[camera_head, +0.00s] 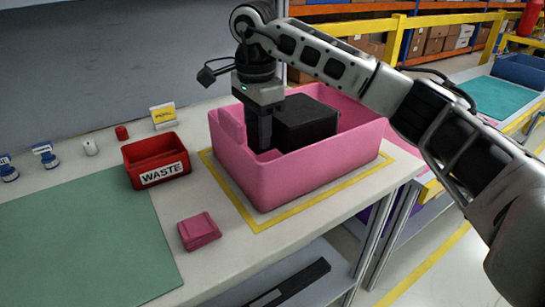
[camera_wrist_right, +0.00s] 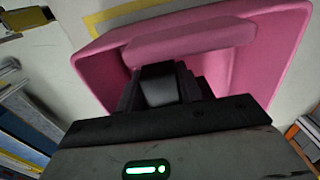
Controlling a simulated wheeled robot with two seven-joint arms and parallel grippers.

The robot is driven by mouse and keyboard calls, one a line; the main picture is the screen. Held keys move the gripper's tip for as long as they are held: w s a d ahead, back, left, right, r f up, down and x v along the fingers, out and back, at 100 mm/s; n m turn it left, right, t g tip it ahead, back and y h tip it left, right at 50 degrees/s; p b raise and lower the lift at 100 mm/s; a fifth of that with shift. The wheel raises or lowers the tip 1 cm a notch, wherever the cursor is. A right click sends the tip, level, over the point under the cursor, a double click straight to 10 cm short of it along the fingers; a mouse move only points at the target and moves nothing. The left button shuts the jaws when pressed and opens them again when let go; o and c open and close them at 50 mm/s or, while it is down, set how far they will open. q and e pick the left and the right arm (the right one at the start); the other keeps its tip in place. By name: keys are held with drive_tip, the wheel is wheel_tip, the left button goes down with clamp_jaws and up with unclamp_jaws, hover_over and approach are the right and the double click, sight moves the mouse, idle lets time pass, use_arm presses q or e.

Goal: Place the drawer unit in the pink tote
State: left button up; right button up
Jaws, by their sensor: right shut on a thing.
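The pink tote (camera_head: 300,170) stands on the right part of the bench, inside a yellow taped outline. A black box, which I take for the drawer unit (camera_head: 308,120), is inside the tote, with its top near rim height. My right gripper (camera_head: 262,145) points down into the tote, at the box's left side, and is shut on it. The fingertips and the box's lower part are partly hidden. In the right wrist view the pink tote (camera_wrist_right: 265,50) surrounds the dark fingers (camera_wrist_right: 160,85); the grip itself is unclear there. My left gripper is not in view.
A red WASTE bin (camera_head: 156,160) and a small pink piece (camera_head: 199,231) are left of the tote. A green mat (camera_head: 85,240) covers the left bench. Small items line the back, including a yellow-and-white sign (camera_head: 163,116). The bench edge is close right of the tote.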

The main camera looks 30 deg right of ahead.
wheel_tip(320, 180, down, 3)
drive_tip(key=shift+s+r, duration=0.1)
drive_tip(key=shift+s, duration=0.05)
drive_tip(key=shift+f, duration=2.3)
drive_tip(key=shift+f, duration=0.1)
drive_tip(key=o, duration=1.2)
drive_tip(key=shift+o, duration=0.2)
